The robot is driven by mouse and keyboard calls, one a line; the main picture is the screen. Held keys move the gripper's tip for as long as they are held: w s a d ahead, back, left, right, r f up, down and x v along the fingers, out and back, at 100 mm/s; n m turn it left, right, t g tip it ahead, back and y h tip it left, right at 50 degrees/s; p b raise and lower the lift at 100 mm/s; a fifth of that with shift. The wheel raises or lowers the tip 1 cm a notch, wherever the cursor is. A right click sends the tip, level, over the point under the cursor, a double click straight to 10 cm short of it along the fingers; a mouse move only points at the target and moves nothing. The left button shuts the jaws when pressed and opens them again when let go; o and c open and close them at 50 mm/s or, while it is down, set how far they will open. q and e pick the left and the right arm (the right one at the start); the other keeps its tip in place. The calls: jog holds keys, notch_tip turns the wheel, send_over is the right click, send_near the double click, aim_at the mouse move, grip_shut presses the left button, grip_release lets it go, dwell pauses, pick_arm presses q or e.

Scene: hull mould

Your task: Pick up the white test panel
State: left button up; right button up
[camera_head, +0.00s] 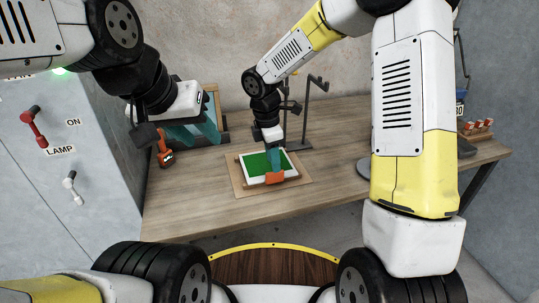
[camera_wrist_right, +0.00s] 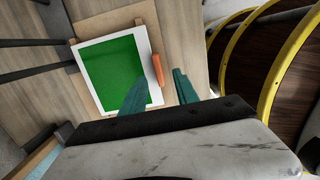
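The white test panel (camera_head: 245,171) lies flat on the workbench, on a thin tan board, with a green area on its face and an orange grip at its near edge. In the right wrist view the panel (camera_wrist_right: 93,97) shows its green face and the orange grip (camera_wrist_right: 157,70) along one side. My right gripper (camera_wrist_right: 159,77) is open, its teal fingertips either side of the orange grip; I cannot tell whether they touch it. My left gripper (camera_head: 196,133) is at the bench's left, well away from the panel, with its teal fingers apart and nothing visible between them.
A grey cabinet (camera_head: 60,195) with a red lever stands at the left. A red-orange tool (camera_head: 164,152) is by my left gripper. A dark stand (camera_head: 307,115) rises behind the panel. Small red-and-white items (camera_head: 478,127) sit at the right. The bench front is clear.

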jog(key=f, duration=0.5)
jog(key=shift+w+d+f, duration=0.2)
jog(key=shift+d+f, duration=0.1)
jog(key=shift+f, duration=0.1)
grip_shut()
jog(key=shift+r, duration=0.1)
dwell(0.9)
